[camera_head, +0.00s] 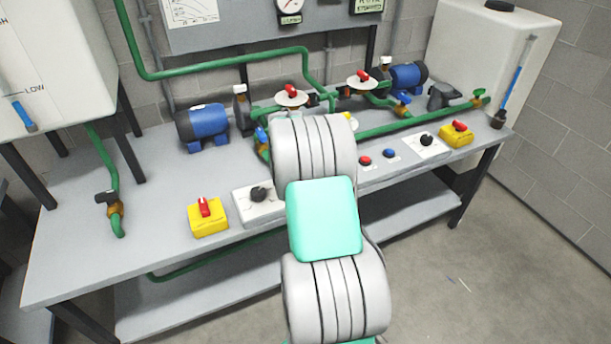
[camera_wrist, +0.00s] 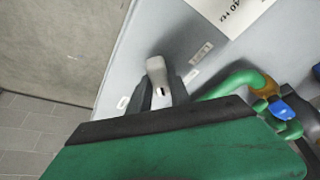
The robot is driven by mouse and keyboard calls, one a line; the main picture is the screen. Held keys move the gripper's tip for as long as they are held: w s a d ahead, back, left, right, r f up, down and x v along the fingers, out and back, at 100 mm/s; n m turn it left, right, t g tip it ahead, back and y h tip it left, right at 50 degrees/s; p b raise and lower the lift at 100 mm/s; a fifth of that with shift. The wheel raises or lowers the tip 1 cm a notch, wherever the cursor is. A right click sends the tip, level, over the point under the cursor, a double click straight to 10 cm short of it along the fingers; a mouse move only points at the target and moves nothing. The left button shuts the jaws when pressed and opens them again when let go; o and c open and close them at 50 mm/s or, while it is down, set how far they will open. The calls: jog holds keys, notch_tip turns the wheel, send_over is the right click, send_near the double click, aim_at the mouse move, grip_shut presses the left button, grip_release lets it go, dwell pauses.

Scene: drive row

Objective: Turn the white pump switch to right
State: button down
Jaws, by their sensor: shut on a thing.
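In the head view, a white switch plate with a black knob (camera_head: 258,193) lies on the bench front, just left of my arm. A second white plate with a black knob (camera_head: 427,140) lies right of my arm. My gripper is hidden behind my arm in that view. In the wrist view, my gripper (camera_wrist: 160,88) shows pale and dark fingers close together at a pale grey surface, with small labels around them. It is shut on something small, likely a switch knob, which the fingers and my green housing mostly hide.
Yellow boxes with red switches (camera_head: 207,217) (camera_head: 457,133) stand beside the white plates. Red and blue buttons (camera_head: 389,153) lie right of my arm. Green pipes and blue pumps (camera_head: 202,123) fill the back of the bench. A pipe with a blue valve (camera_wrist: 281,109) is right of my gripper.

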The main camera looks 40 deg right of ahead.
jog(key=c, duration=1.2)
grip_release()
jog(key=v, duration=0.8)
